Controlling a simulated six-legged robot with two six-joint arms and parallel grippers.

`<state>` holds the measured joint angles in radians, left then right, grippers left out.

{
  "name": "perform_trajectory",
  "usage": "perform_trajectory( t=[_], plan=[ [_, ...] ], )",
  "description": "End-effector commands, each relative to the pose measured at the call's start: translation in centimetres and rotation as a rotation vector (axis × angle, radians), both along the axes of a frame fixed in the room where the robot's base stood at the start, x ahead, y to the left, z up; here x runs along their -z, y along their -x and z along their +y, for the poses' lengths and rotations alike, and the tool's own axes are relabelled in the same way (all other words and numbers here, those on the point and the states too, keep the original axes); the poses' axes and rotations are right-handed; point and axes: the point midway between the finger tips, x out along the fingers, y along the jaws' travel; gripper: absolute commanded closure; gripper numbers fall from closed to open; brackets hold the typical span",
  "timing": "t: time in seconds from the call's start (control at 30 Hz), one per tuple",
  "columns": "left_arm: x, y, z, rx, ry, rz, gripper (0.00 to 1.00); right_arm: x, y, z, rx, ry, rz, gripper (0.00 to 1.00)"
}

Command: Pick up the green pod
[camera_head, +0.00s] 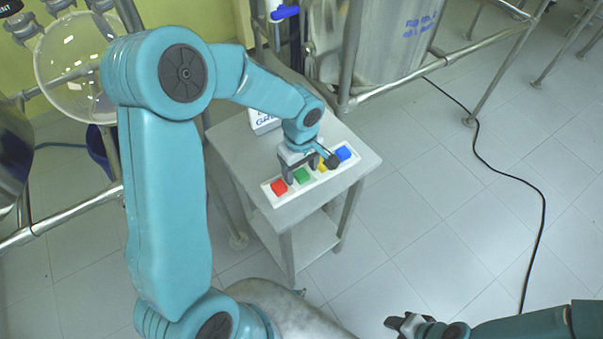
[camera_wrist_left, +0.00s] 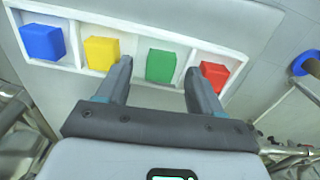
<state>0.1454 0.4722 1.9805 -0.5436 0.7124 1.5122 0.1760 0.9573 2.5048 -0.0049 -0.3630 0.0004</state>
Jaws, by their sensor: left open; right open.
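The green pod (camera_head: 302,175) is a small cube in a white tray (camera_head: 265,187) on a grey side table, between the red pod (camera_head: 279,187) and the yellow pod (camera_head: 322,167). The blue pod (camera_head: 343,153) is at the tray's far right end. My left gripper (camera_head: 303,174) is over the tray, open and empty. In the left wrist view, the green pod (camera_wrist_left: 160,66) shows between the two fingertips (camera_wrist_left: 157,72), nearer the right finger; I cannot tell the height gap. My right gripper (camera_head: 402,322) is at the bottom right, away from the table, open.
A white box (camera_head: 264,122) stands behind the tray on the table (camera_head: 232,145). Metal frames and a large steel vessel (camera_head: 375,40) stand behind. A black cable (camera_head: 478,150) lies on the tiled floor at right. A glass reactor (camera_head: 72,75) is at left.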

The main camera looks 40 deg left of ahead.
Motion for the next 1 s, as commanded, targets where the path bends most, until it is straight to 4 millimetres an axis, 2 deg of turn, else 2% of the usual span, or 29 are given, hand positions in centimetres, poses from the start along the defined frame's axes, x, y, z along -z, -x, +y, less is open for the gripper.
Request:
perform_trajectory(
  t=[0.23, 0.4, 0.43, 0.77, 0.87, 1.0],
  plan=[
    [0.3, 0.0, 0.0, 0.0, 0.001, 0.001, 0.34, 0.0, 0.0, 0.0, 0.0, 0.0, 0.0, 0.57],
    [0.3, 0.0, 0.0, 0.0, 0.001, 0.001, 0.9, 0.0, 0.0, 0.0, 0.0, 0.0, 0.0, 0.57],
    [0.3, 0.0, 0.0, 0.0, 0.001, 0.0, 0.94, 0.0, 0.0, 0.0, 0.0, 0.0, 0.0, 0.57],
    [0.1, 0.0, 0.0, 0.001, 0.0, -0.001, 0.94, 0.0, 0.0, 0.0, 0.0, 0.0, 0.0, 0.57],
    [-0.5, -0.1, 0.0, 0.001, -0.001, -0.003, 0.94, 0.0, 0.0, 0.0, 0.0, 0.0, 0.0, 0.57],
    [-2.5, -0.1, 0.0, -0.001, -0.001, -0.006, 0.94, 0.0, 0.0, 0.0, 0.0, 0.0, 0.0, 0.57]
  ],
)
